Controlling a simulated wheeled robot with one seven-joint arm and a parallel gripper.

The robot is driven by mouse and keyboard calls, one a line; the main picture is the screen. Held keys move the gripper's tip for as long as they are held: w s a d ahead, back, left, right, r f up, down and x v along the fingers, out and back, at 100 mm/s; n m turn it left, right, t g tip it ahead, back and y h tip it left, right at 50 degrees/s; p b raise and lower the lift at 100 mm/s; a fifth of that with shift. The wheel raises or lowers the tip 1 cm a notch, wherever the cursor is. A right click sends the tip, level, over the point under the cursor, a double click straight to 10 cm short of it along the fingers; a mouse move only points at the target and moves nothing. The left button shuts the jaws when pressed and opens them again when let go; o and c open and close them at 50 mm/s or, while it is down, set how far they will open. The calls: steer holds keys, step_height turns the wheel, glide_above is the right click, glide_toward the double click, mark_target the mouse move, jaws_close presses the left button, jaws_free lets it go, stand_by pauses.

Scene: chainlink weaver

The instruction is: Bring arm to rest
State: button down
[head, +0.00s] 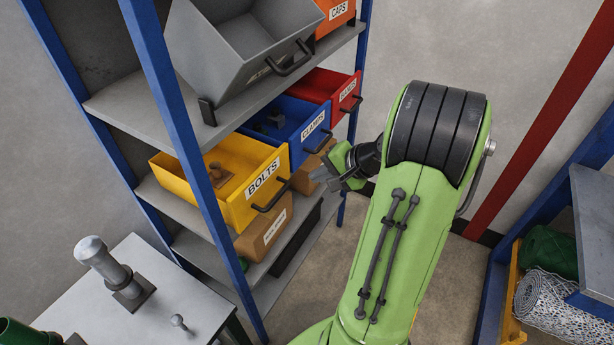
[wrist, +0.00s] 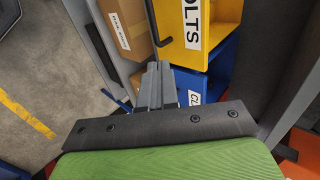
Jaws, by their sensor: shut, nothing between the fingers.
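My gripper (head: 324,174) is at the end of my green arm, just right of the shelf rack in the head view. It is shut and empty. In the wrist view its two grey fingers (wrist: 155,88) lie together, pointing toward the bins. The yellow BOLTS bin (head: 235,172) and the blue CLAMPS bin (head: 297,128) are close to the left of it in the head view. A cardboard box (head: 313,168) sits just beside the gripper. Whether the fingers touch anything cannot be told.
The blue-post rack (head: 184,130) also holds a red BANDS bin (head: 333,92), a tilted grey bin (head: 240,45) and an orange CAPS bin (head: 335,14). A grey table (head: 160,318) stands front left. A blue-framed bench (head: 592,200) stands right. Floor (head: 450,290) shows between.

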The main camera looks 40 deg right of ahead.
steer(key=shift+r, duration=0.2)
